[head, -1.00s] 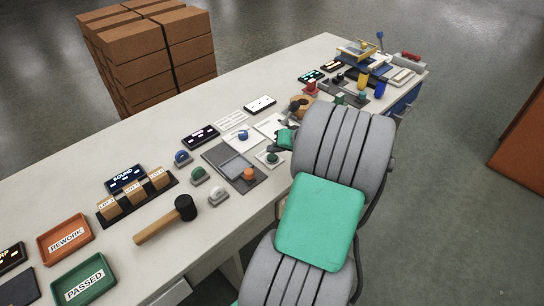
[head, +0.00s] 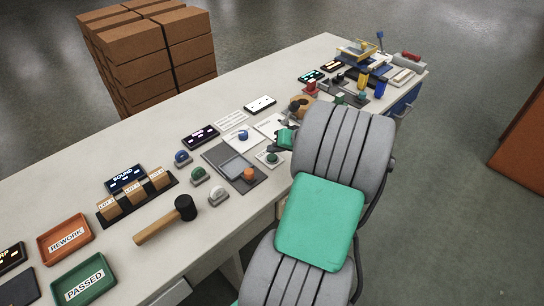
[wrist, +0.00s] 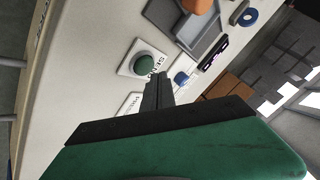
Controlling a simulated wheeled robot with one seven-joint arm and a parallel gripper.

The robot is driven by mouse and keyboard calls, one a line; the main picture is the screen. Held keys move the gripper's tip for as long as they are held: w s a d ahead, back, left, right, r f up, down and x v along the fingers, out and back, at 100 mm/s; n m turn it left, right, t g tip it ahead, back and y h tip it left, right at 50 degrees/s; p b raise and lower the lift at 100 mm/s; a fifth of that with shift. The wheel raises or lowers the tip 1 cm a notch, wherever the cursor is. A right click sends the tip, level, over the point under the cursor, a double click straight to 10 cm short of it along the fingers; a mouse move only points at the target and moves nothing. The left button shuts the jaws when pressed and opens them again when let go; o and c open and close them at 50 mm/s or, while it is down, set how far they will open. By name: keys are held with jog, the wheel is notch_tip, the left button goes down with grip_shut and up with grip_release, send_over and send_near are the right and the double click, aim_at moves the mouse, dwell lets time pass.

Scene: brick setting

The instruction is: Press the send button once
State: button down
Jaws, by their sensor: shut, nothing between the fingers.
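The send button is a dark green dome (wrist: 145,65) on a white plate marked "SEND" in the wrist view. In the head view it appears as a small green button (head: 272,157) on a white plate near the table's front edge. My gripper (wrist: 158,80) is shut and empty, with its dark fingertips just beside the send plate in the wrist view. The fingers look apart from the green dome; their height above the table is hard to tell. In the head view my arm partly hides the gripper.
A blue button (wrist: 181,77) lies beyond the fingertips. A grey tray (head: 234,164) with an orange knob (head: 248,174) sits left of the send button.

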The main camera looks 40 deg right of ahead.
aim_at(275, 158)
jog(key=shift+f, duration=0.1)
jog(key=shift+f, duration=0.3)
jog(key=shift+f+b, duration=0.5)
jog(key=shift+b, duration=0.05)
dwell(0.5)
jog(key=shift+r+p, duration=0.7)
jog(key=shift+r, duration=0.2)
notch_tip(275, 158, up, 5)
jog(key=p, duration=0.4)
jog(key=shift+r, duration=0.1)
